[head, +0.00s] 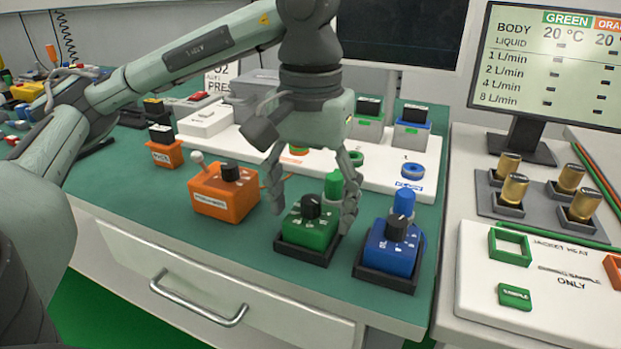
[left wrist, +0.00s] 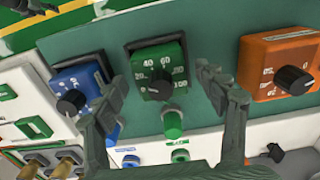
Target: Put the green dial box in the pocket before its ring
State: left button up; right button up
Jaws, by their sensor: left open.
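The green dial box (head: 318,233), with a black knob on top, sits at a black pocket (head: 303,257) near the front edge of the green worktop. The pocket's dark rim shows around it; I cannot tell whether the box is fully seated. The green ring (head: 356,157) is on the white panel behind. A green upright cylinder (head: 333,184) stands between box and ring. My left gripper (head: 312,218) is open, its fingers either side of the box. In the left wrist view, the green box (left wrist: 166,60) lies just beyond the open fingertips (left wrist: 155,82). My right gripper is out of view.
A blue dial box (head: 388,250) sits in a black pocket close to the right, with a blue cylinder behind it. An orange dial box (head: 222,197) stands to the left. Monitors and a white panel (head: 380,181) lie behind. Gold cylinders (head: 514,187) stand on the right-hand cart.

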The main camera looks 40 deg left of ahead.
pick_arm(q)
notch_tip(320, 180, up, 11)
jog(key=shift+f+p, duration=0.1)
jog(key=shift+p, duration=0.5)
jog(key=shift+r, duration=0.7)
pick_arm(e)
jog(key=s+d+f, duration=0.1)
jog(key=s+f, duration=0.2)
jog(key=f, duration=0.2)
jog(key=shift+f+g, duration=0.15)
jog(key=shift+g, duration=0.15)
pick_arm(q)
jog(key=shift+f, duration=0.1)
